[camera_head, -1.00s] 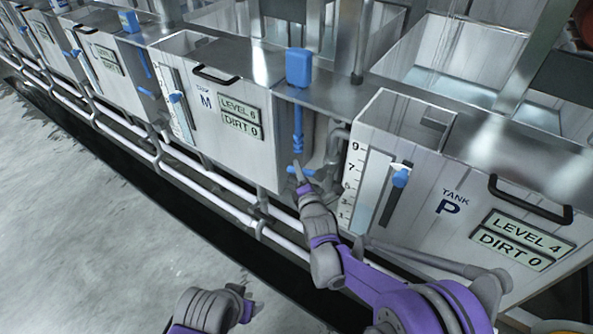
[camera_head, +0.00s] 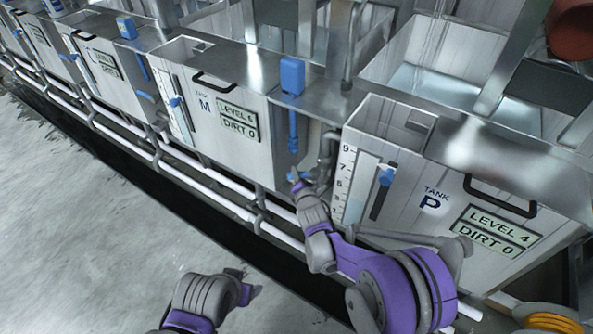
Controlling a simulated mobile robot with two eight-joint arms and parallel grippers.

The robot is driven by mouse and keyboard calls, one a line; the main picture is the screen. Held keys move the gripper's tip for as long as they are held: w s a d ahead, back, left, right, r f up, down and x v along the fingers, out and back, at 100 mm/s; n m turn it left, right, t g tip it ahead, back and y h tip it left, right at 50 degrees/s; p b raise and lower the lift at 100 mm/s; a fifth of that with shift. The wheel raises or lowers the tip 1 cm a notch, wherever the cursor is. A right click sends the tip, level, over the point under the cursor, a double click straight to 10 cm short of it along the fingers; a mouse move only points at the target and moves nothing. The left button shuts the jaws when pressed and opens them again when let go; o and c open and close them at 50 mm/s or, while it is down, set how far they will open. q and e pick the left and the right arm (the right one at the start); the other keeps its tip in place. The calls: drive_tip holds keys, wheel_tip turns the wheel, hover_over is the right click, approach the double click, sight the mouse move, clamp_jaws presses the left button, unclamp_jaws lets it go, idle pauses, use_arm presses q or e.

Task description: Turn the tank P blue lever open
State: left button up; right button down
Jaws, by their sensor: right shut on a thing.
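Tank P (camera_head: 419,235) is the grey tank at right, with a blue "P", LEVEL 4 and DIRT 0 plates. A small blue lever (camera_head: 304,176) sits on the pipework in the gap between tank P and tank M, low down. My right gripper (camera_head: 295,178) is at this lever and shut on it; its fingertips partly cover it. Tank P also carries a blue slider (camera_head: 386,177) beside its scale, apart from the gripper. My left gripper (camera_head: 248,290) is low in the view over the floor, away from the tanks; its finger opening does not show clearly.
Tank M (camera_head: 190,118) stands left of the gap. A blue box (camera_head: 292,76) with a blue rod stands above the lever. White pipes (camera_head: 205,183) run along the tank fronts. A yellow coil (camera_head: 552,325) lies at lower right. The grey floor (camera_head: 90,220) at left is clear.

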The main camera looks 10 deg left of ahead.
drive_tip(key=shift+s+d+f+n, duration=0.1)
drive_tip(key=shift+d+f+n, duration=0.05)
drive_tip(key=shift+n, duration=0.15)
drive_tip(key=shift+d+f+g+h, duration=0.2)
drive_tip(key=shift+f+g+h, duration=0.1)
drive_tip(key=shift+g+h, duration=0.1)
drive_tip(key=shift+s+d+f+n+g+h+b, duration=0.35)
drive_tip(key=shift+d+n+g+h+b, duration=0.3)
drive_tip(key=shift+h, duration=0.4)
drive_tip(key=shift+s+d+f+n+g+h+b, duration=0.35)
drive_tip(key=shift+d+n+g+h, duration=0.2)
drive_tip(key=shift+d+n+h, duration=0.3)
drive_tip(key=shift+s+d+f+n+g+h+b, duration=0.25)
drive_tip(key=shift+d+f+n+g+h+b, duration=0.25)
drive_tip(key=shift+d+h, duration=0.55)
drive_tip(key=shift+a+r+h, duration=0.1)
drive_tip(key=shift+r+h, duration=0.05)
drive_tip(key=shift+h, duration=0.1)
drive_tip(key=c, duration=0.7)
unclamp_jaws()
drive_tip(key=shift+r, duration=0.1)
